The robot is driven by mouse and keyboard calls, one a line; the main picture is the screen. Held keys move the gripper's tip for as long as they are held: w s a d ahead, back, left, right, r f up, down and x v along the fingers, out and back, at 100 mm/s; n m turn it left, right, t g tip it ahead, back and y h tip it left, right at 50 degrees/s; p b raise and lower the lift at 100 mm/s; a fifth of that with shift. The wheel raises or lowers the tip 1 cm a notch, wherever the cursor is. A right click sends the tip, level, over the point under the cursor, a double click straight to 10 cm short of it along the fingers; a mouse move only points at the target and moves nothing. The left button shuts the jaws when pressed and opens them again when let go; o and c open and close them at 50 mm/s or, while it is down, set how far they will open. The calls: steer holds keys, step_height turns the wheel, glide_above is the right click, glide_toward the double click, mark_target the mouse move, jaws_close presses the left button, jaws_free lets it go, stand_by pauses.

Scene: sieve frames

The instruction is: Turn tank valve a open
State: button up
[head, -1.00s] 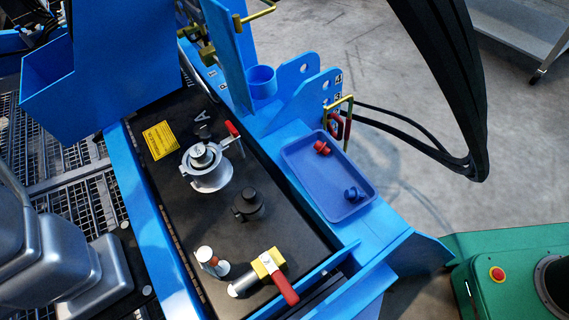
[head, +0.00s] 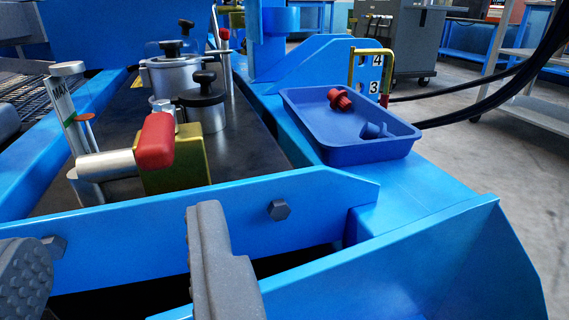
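The valve has a brass-yellow body (head: 188,165) and a red lever (head: 155,142). It sits at the end of a silver pipe (head: 108,164) on the black tank top, at left of centre. The lever points toward me, across the line of the pipe. I see no letter on the valve; it appears to be tank valve a. My gripper (head: 118,268) is open and empty, its grey fingers wide apart at the bottom. It is nearer to me than the valve and does not touch it. The right finger overlaps the front blue rail in view.
A blue rail (head: 120,225) with bolts crosses in front of the valve. A sight tube (head: 72,110) stands left of it, and silver pots with black knobs (head: 205,110) behind. A blue tray (head: 345,150) with red and blue fittings is at right.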

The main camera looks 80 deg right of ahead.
mark_target(158, 114)
steer(key=b+x, duration=0.1)
steer(key=x, duration=0.5)
steer(key=b+x, duration=0.2)
steer(key=x, duration=0.5)
steer(key=shift+d+f, duration=0.2)
steer(key=shift+d, duration=0.2)
jaws_close()
